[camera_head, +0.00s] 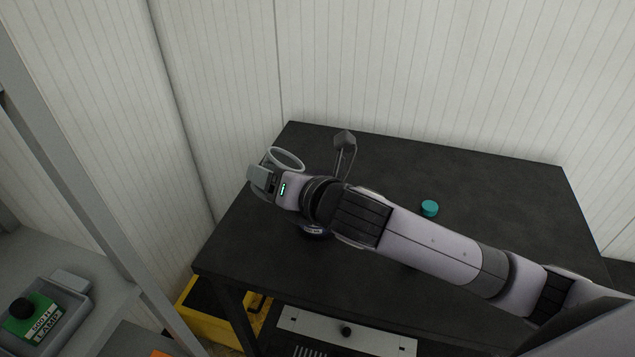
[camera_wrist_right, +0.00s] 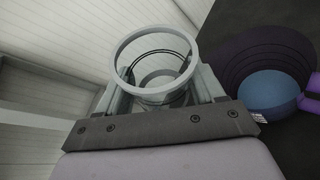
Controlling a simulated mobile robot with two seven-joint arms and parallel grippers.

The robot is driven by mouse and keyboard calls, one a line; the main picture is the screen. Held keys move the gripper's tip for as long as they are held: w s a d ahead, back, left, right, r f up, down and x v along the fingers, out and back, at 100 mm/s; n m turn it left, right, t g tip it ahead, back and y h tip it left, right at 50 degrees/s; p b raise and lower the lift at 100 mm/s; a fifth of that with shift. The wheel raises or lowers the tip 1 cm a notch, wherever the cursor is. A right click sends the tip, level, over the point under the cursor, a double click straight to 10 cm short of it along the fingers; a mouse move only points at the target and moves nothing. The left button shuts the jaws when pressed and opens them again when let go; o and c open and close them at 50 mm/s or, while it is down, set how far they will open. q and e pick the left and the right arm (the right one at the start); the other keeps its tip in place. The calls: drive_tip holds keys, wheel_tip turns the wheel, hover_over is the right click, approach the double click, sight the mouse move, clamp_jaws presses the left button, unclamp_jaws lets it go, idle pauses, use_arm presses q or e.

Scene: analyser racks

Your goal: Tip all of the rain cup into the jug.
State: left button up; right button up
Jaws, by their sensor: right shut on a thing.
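A clear cup with a pale grey rim (camera_head: 286,159) is held over the left part of the dark table; it appears to be the rain cup. In the right wrist view the cup (camera_wrist_right: 189,55) sits between the fingers, its open mouth facing the camera; how much liquid it holds cannot be told. My right gripper (camera_head: 264,178) is shut on it. A purple and blue vessel (camera_wrist_right: 268,84) with a purple handle, probably the jug, stands apart to the cup's right. In the head view my arm hides most of this vessel (camera_head: 314,231). My left gripper is out of view.
A dark grey upright piece (camera_head: 345,142) stands behind my right forearm. A teal round cap (camera_head: 430,208) lies on the black table (camera_head: 500,190), whose back right is clear. A grey shelf (camera_head: 95,290) with a green labelled box is at left; a yellow bin (camera_head: 197,316) is below.

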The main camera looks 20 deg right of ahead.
drive_tip(key=shift+s+a+f+n, duration=0.1)
drive_tip(key=shift+a+f+n, duration=0.05)
drive_tip(key=shift+a+n, duration=0.3)
drive_tip(key=a+f+n+h, duration=0.3)
drive_tip(key=a+f+n, duration=0.1)
drive_tip(key=f, duration=0.1)
drive_tip(key=shift+s+f, duration=0.15)
drive_tip(key=shift+s, duration=0.15)
wheel_tip(320, 180, up, 6)
idle(0.5)
idle(0.5)
